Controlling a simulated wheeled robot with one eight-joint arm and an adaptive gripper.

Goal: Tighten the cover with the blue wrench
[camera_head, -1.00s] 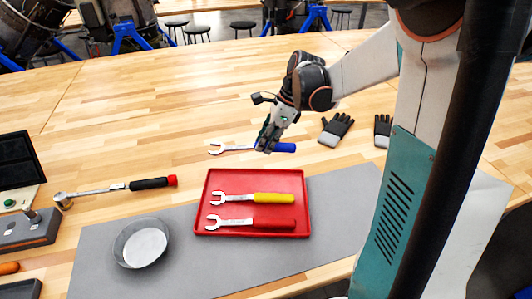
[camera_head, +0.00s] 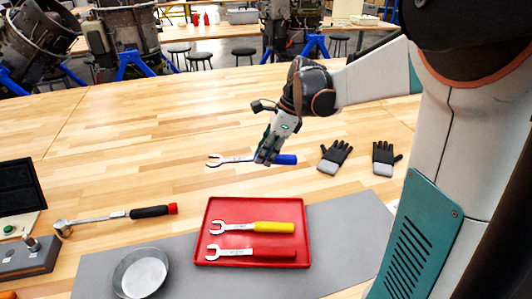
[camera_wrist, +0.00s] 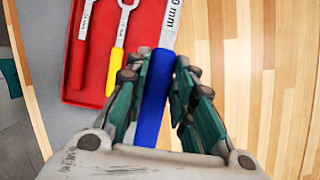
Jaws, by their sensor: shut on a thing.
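The blue wrench (camera_head: 286,159) has a silver open-ended head pointing left in the head view. It is over the wooden table just behind the red tray (camera_head: 203,238). My gripper (camera_head: 265,160) is shut on its blue handle, which also shows between the fingers in the wrist view (camera_wrist: 152,112). The wrench's head end runs off the top of the wrist view. I cannot tell how far it is above the table. No cover can be made out for sure; turbine stands with blue legs (camera_head: 128,60) stand beyond the table.
A yellow wrench (camera_head: 272,227) and a red wrench (camera_head: 270,253) lie in the tray. A round metal dish (camera_head: 140,272) is at front left, a ratchet (camera_head: 150,212) at left. Gloves (camera_head: 334,158) lie right of my gripper. The table behind is clear.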

